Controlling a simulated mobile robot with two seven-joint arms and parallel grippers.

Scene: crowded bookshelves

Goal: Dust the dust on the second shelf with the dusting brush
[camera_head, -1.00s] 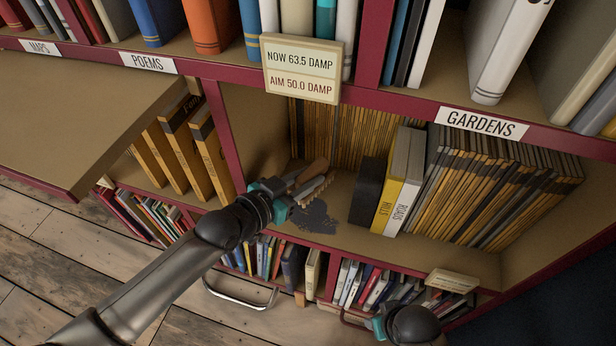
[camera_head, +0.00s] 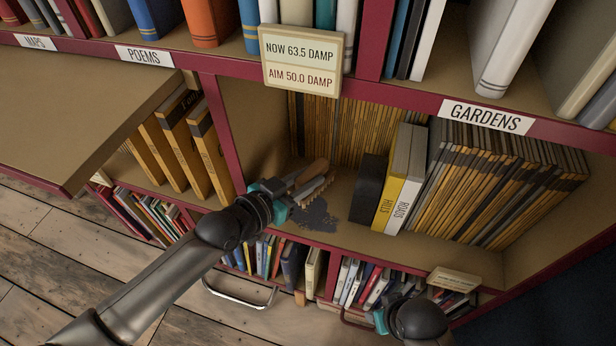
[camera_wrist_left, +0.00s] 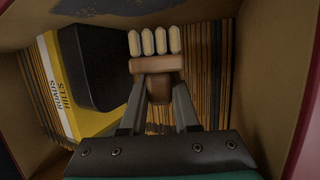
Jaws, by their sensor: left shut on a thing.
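My left gripper (camera_head: 283,200) reaches into the middle compartment of the second shelf. It is shut on the dusting brush (camera_head: 309,183), which has a brown wooden body and pale bristle tufts. In the left wrist view the brush (camera_wrist_left: 157,66) sits between the fingers (camera_wrist_left: 158,95), bristles pointing to the top of the picture. A dark grey patch of dust (camera_head: 317,219) lies on the shelf board, just right of and in front of the brush; in the wrist view part of it (camera_wrist_left: 105,12) shows at the top edge. I cannot tell whether the bristles touch the board. My right gripper (camera_head: 380,322) is low at the right, its fingers mostly hidden.
A black block (camera_head: 368,190), a yellow book (camera_head: 386,206) and a white book (camera_head: 404,190) stand right of the dust. Thin brown volumes (camera_head: 345,135) line the back. A damp sign (camera_head: 301,65) hangs above, and a board (camera_head: 75,110) juts out at left.

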